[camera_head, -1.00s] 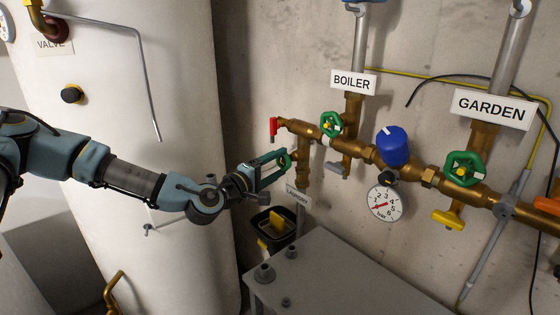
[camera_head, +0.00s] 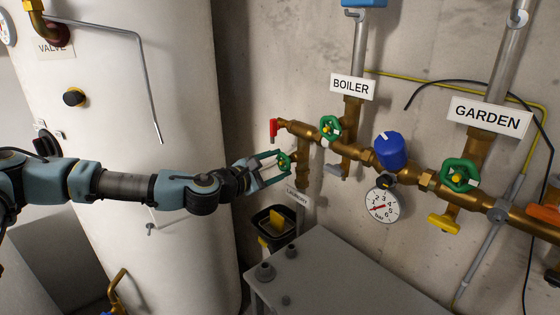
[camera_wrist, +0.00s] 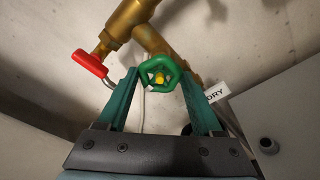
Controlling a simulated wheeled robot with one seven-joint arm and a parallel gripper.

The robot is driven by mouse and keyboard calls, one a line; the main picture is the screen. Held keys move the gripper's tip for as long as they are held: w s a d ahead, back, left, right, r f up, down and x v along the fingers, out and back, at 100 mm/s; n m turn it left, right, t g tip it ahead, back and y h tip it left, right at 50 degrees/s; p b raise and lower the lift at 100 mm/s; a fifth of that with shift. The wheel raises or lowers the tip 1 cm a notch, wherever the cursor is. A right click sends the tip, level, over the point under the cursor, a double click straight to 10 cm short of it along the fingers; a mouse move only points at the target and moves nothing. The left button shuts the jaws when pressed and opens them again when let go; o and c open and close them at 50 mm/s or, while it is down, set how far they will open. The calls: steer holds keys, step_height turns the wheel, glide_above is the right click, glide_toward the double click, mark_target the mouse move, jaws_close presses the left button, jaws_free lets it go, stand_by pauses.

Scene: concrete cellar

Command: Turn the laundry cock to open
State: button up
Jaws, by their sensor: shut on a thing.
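The laundry cock has a green handwheel with a yellow centre, seen in the wrist view (camera_wrist: 159,75) and in the head view (camera_head: 284,162). It sits on a brass branch below the left end of the brass pipe. The laundry label (camera_head: 297,194) hangs beneath it, and its end letters show in the wrist view (camera_wrist: 217,92). My gripper (camera_head: 275,165) reaches it from the left. In the wrist view its two green fingers (camera_wrist: 160,82) stand on either side of the handwheel and are shut on it.
A red lever (camera_head: 273,130) is close above my gripper. The boiler valve's green wheel (camera_head: 330,129), a blue-capped regulator (camera_head: 391,150), a gauge (camera_head: 382,205) and the garden valve (camera_head: 459,175) lie to the right. A grey cabinet (camera_head: 340,275) is below; a white tank (camera_head: 150,80) stands left.

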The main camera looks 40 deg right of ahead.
steer(key=shift+r+n+p, duration=0.1)
steer(key=shift+n+p, duration=0.3)
steer(key=shift+n, duration=0.7)
steer(key=shift+n+g, duration=0.4)
steer(key=shift+n, duration=0.5)
steer(key=o, duration=1.4)
steer(key=shift+w+a, duration=0.2)
steer(key=shift+a, duration=2.8)
steer(key=shift+f, duration=0.2)
